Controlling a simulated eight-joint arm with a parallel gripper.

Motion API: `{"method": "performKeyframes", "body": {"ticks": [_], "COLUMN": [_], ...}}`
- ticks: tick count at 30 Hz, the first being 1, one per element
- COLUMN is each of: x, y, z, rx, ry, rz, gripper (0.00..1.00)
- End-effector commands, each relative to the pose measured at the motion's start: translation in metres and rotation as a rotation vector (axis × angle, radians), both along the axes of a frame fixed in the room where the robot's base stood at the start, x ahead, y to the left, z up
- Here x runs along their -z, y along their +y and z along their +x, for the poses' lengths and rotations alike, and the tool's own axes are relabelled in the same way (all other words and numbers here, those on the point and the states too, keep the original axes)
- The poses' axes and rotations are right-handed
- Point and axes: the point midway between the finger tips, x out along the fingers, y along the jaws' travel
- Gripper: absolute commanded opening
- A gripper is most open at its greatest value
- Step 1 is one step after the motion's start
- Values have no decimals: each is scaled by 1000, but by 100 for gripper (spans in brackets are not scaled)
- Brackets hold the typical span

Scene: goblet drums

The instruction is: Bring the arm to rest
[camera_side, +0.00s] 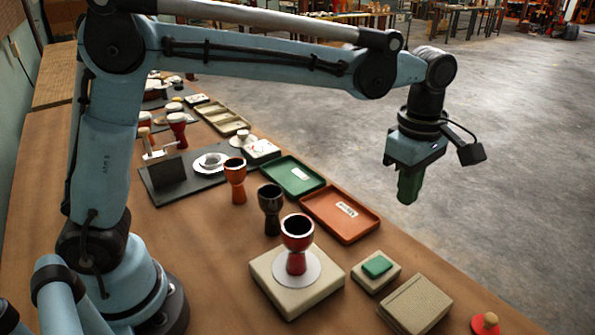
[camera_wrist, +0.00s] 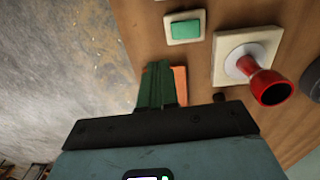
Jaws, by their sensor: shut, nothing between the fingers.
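My gripper (camera_side: 409,188) hangs in the air past the right edge of the table, pointing down, beyond the orange tray. Its green fingers also show in the wrist view (camera_wrist: 161,84), shut together with nothing between them. A red goblet drum (camera_side: 297,232) stands upright on a white disc on a beige block (camera_side: 268,270); the wrist view shows it too (camera_wrist: 268,86). A black goblet drum (camera_side: 270,207) and an orange-red goblet drum (camera_side: 235,182) stand upright behind it. The gripper is apart from all of them.
An orange tray (camera_side: 321,213) and a green tray (camera_side: 292,190) lie along the table's right edge. A green pad (camera_side: 376,266) sits on a small beige block in front. A red disc with a knob (camera_side: 485,325) is at the front right. Open concrete floor (camera_side: 510,150) lies right.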

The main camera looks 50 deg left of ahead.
Motion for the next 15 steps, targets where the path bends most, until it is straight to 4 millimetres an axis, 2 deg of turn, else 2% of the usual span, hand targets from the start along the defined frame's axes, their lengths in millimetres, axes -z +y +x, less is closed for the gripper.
{"method": "performKeyframes", "body": {"ticks": [4,7,15], "x": [-7,-12,-24], "y": [4,16,72], "z": [-1,-7,-42], "rx": [22,100,518], "ry": [-8,-35,-190], "rz": [-1,-3,40], "gripper": [0,0,0]}}
